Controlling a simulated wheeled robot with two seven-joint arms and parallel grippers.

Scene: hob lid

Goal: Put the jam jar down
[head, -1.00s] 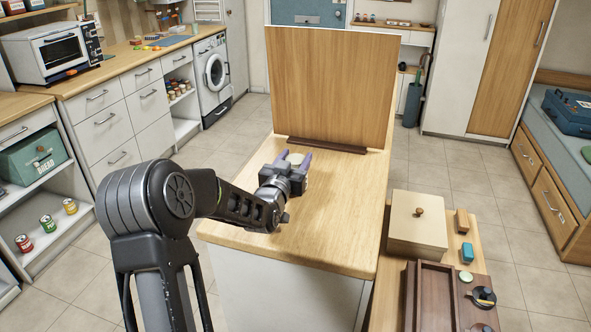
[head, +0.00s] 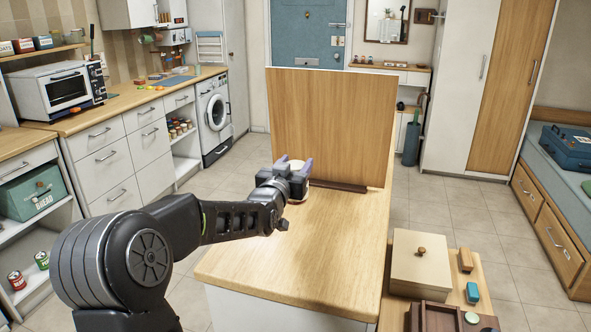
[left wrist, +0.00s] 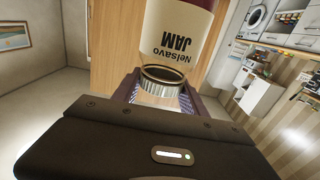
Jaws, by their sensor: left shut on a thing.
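The jam jar (head: 298,167) is mostly hidden behind my left gripper (head: 294,163) in the head view. In the left wrist view the jar (left wrist: 176,38) is large, with a cream label reading "Nelsavo JAM" upside down in the picture, a dark red band and a silvery lid. My left gripper (left wrist: 160,88) is shut on it, its fingers on either side near the lid end. In the head view gripper and jar are in front of the upright wooden hob lid (head: 332,115), over the far left part of the wooden worktop (head: 300,255). Whether the jar touches the worktop is hidden. My right gripper is out of view.
The worktop's near and right parts are bare. A dark strip (head: 339,186) runs along the foot of the raised lid. At the lower right a lower surface carries a pale box (head: 420,265) with a knob and small blocks. A kitchen counter (head: 100,118) runs along the left.

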